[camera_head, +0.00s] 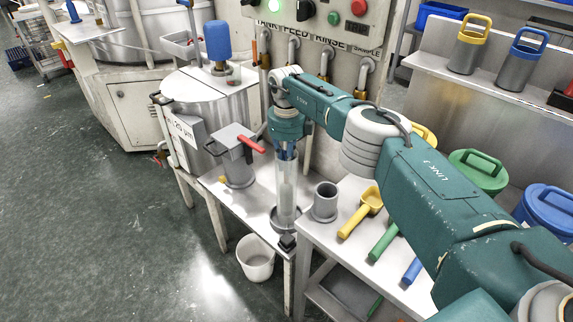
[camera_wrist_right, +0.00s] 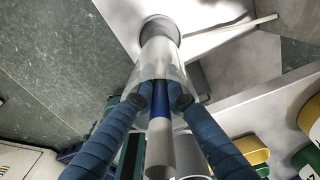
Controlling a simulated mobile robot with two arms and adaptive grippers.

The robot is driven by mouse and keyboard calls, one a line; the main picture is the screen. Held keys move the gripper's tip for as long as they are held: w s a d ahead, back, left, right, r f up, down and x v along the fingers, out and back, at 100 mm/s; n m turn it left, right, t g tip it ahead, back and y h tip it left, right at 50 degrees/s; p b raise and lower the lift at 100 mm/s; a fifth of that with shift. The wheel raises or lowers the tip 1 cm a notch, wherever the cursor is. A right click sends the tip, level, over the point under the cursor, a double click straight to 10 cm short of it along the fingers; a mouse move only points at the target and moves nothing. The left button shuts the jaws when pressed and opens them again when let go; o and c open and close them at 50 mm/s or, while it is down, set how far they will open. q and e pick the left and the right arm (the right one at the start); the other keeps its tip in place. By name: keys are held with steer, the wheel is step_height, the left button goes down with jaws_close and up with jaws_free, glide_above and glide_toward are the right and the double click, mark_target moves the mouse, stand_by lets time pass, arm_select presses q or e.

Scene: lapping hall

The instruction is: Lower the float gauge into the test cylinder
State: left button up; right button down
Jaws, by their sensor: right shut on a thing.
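The test cylinder (camera_head: 287,192) is a tall clear tube standing upright in a dark grey base on the bench. In the right wrist view the clear tube (camera_wrist_right: 158,62) runs away from me to its grey base. My right gripper (camera_head: 286,154) is over the cylinder's mouth, pointing down. In the wrist view its blue-wrapped fingers (camera_wrist_right: 167,100) are shut on the float gauge (camera_wrist_right: 160,135), a slim rod with a blue part and a pale grey part. The gauge lines up with the tube; its lower end is hard to make out. My left gripper is not in view.
A grey cup (camera_head: 325,203) stands right of the cylinder, beside yellow (camera_head: 358,214), green and blue scoops. A grey pot with a red handle (camera_head: 238,165) is to the left. A white bucket (camera_head: 256,260) sits on the floor. The control panel (camera_head: 330,35) rises behind.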

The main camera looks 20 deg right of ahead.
steer(key=shift+f+b, duration=0.6)
steer(key=shift+f, duration=0.05)
stand_by(0.3)
